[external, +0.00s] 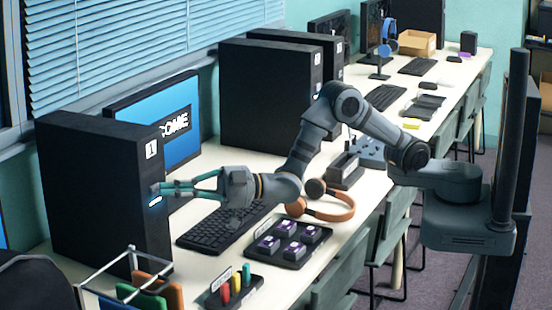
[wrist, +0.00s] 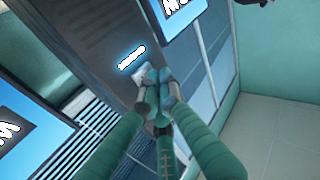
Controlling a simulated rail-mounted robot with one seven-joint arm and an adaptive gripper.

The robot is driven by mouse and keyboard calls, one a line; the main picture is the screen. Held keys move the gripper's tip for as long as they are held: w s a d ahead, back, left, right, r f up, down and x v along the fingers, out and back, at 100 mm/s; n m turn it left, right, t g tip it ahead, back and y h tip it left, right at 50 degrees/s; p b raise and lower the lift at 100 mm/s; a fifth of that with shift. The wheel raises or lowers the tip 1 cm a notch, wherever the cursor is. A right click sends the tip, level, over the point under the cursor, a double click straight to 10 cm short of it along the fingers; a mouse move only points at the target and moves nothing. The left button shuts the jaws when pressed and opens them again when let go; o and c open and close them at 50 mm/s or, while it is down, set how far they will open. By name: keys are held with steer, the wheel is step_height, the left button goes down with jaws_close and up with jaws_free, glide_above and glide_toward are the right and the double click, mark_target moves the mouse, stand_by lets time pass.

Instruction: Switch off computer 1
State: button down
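Computer 1 is a tall black tower (external: 90,200) at the left of the long table, with a white "1" label (external: 151,148) and a lit blue-white strip (external: 155,201) on its front. The lit strip (wrist: 131,58) also shows in the wrist view, just above and left of my fingertips. My gripper (external: 160,190) reaches left to the tower's front, with its tips beside the strip. In the wrist view its teal fingers (wrist: 158,88) are drawn together with nothing seen between them. The tips look at or very near the tower front; contact is unclear. The monitor (external: 180,150) behind is lit blue.
A keyboard (external: 222,228), orange headphones (external: 335,205) and a black tray of purple-topped blocks (external: 290,245) lie below or beside my arm. A wire rack with folders (external: 140,292) stands in front of the tower. More black towers (external: 265,100) stand farther back.

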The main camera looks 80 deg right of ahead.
steer(key=shift+w+d+b, duration=0.15)
steer(key=shift+w+b, duration=0.2)
steer(key=shift+w, duration=0.05)
stand_by(0.5)
steer(key=shift+s+a+b, duration=0.2)
steer(key=shift+s+b, duration=0.65)
steer(key=s+a+b, duration=0.1)
steer(key=s+b, duration=0.3)
steer(key=s, duration=0.2)
steer(key=shift+a, duration=0.2)
